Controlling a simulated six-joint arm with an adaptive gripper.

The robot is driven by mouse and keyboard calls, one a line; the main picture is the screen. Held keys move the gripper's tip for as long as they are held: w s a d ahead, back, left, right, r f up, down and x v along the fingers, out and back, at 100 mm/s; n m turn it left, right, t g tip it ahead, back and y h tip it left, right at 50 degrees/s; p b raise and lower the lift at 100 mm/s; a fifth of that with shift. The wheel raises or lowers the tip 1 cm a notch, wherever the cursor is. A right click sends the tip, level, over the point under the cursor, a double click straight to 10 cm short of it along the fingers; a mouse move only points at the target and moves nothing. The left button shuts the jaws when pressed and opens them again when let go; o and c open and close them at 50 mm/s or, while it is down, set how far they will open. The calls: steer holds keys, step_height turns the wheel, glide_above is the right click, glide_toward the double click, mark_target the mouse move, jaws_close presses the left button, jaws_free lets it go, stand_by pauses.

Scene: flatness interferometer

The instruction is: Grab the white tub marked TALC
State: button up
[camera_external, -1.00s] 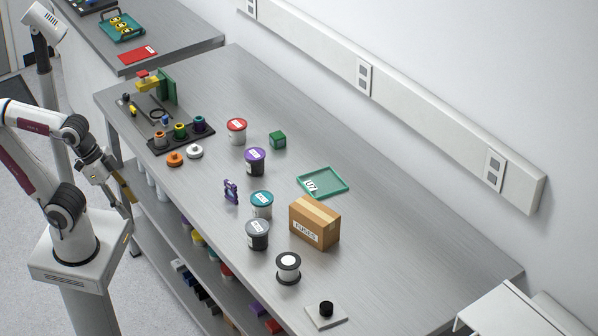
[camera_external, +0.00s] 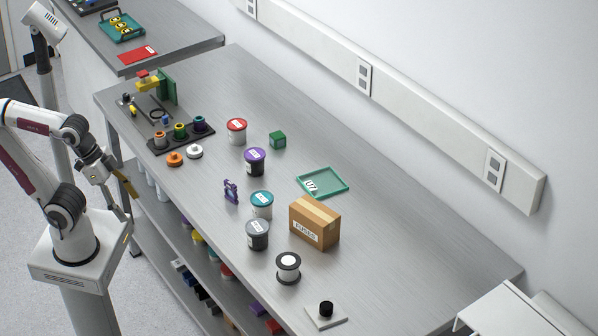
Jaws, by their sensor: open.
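Several lidded tubs stand upright on the steel bench. Two have pale bodies: a red-lidded tub (camera_external: 237,138) at the back and a teal-lidded tub (camera_external: 261,211) nearer the middle. A purple-lidded tub (camera_external: 255,168) and a grey-lidded tub (camera_external: 257,241) have dark bodies. The lid labels are too small to read, so I cannot tell which one is marked TALC. My gripper (camera_external: 127,203) is open and empty, pointing down off the bench's left edge, well apart from all the tubs.
A cardboard FUSES box (camera_external: 306,232) stands right of the teal-lidded tub. A purple bracket (camera_external: 231,190), green block (camera_external: 278,140), green tray (camera_external: 338,174) and spool (camera_external: 288,275) are nearby. A dark rack (camera_external: 163,147) is at the far left.

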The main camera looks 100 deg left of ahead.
stand_by(0.3)
steer(key=n+t+y, duration=0.5)
steer(key=t, duration=0.1)
glide_toward(253, 205)
steer(key=x, duration=0.4)
steer(key=shift+w+a+f, duration=0.15)
steer(key=shift+f, duration=0.15)
steer(key=shift+a+f+t, duration=0.3)
steer(key=shift+a+f, duration=0.2)
steer(key=shift+a, duration=0.35)
steer(key=shift+y, duration=0.3)
steer(key=shift+w, duration=0.1)
steer(key=shift+x, duration=1.2)
